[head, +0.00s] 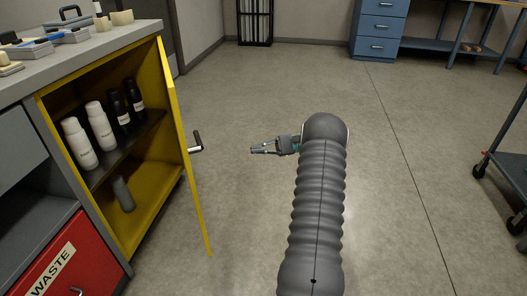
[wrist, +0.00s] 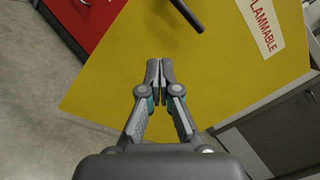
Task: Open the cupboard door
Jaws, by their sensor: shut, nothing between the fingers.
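The yellow cupboard door (head: 178,130) stands wide open at the left in the head view, swung out from the cupboard (head: 150,200). Its dark handle (head: 197,144) sticks out from the door's outer face toward my gripper. My gripper (head: 254,149) is shut and empty, to the right of the handle and apart from it. In the wrist view my gripper (wrist: 160,62) points at the door's yellow outer face (wrist: 110,75), with the handle (wrist: 187,14) beyond the fingertips and a FLAMMABLE label (wrist: 262,22) at the upper right.
White bottles (head: 77,143) and dark bottles (head: 133,98) stand on the cupboard's shelf, with a grey bottle (head: 123,194) below. A red WASTE front (head: 62,268) is at the lower left. Open floor (head: 240,90) lies around my arm; a wheeled cart (head: 505,150) stands at the right.

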